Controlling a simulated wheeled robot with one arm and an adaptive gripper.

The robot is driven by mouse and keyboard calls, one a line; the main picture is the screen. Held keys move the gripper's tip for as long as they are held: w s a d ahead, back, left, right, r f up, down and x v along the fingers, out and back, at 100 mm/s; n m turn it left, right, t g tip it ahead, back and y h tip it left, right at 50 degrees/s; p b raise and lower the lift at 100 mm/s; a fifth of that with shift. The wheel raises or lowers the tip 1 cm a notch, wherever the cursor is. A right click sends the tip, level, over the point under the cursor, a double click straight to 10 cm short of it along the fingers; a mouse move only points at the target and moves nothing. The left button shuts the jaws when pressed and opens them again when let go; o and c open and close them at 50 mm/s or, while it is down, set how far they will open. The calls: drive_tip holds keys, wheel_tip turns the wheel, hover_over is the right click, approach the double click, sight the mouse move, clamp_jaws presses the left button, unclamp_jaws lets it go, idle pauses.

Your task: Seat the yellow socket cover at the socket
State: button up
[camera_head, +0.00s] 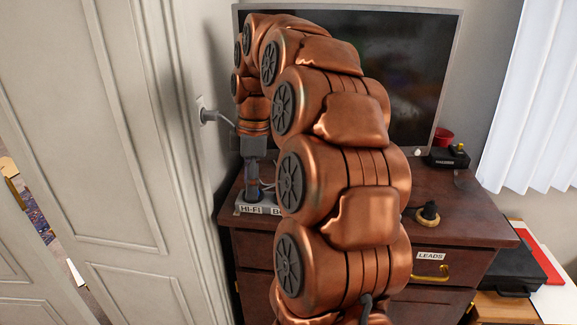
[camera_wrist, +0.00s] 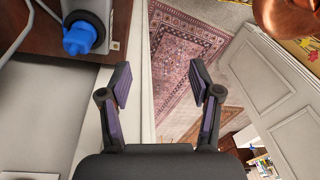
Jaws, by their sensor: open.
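No thing in view is plainly the yellow socket cover. A small yellow spot (camera_head: 460,147) shows on a black box at the right of the dresser top, too small to make out. A wall socket (camera_head: 203,108) is beside the screen, with a white plug and cable at it. A socket strip (camera_head: 244,209) labelled "HI-FI" lies at the dresser's left end, partly hidden by my arm. My gripper (camera_head: 253,188) points down over that end. In the wrist view my gripper (camera_wrist: 160,82) is open and empty, with a blue plug (camera_wrist: 80,38) to its upper left.
A large screen (camera_head: 410,70) stands behind my arm. A black plug-like thing (camera_head: 428,213) and a red cup (camera_head: 443,136) are on the dresser (camera_head: 470,215). A panelled door (camera_head: 110,150) is close on the left. A patterned rug (camera_wrist: 185,60) lies below my fingers.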

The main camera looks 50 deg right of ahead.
drive_tip(key=d+n, duration=0.3)
drive_tip(key=d, duration=1)
drive_tip(key=shift+t, duration=0.4)
drive_tip(key=shift+w+a+f+p, duration=0.15)
drive_tip(key=shift+a+f+p, duration=0.05)
drive_tip(key=shift+f, duration=1.2)
drive_tip(key=shift+w+a+f+p, duration=0.1)
drive_tip(key=shift+a+f+p, duration=0.1)
drive_tip(key=shift+f, duration=1.15)
drive_tip(key=shift+w+a+f+p, duration=0.15)
drive_tip(key=shift+f+p, duration=0.05)
drive_tip(key=shift+f, duration=1.2)
clamp_jaws()
drive_tip(key=shift+r, duration=1.25)
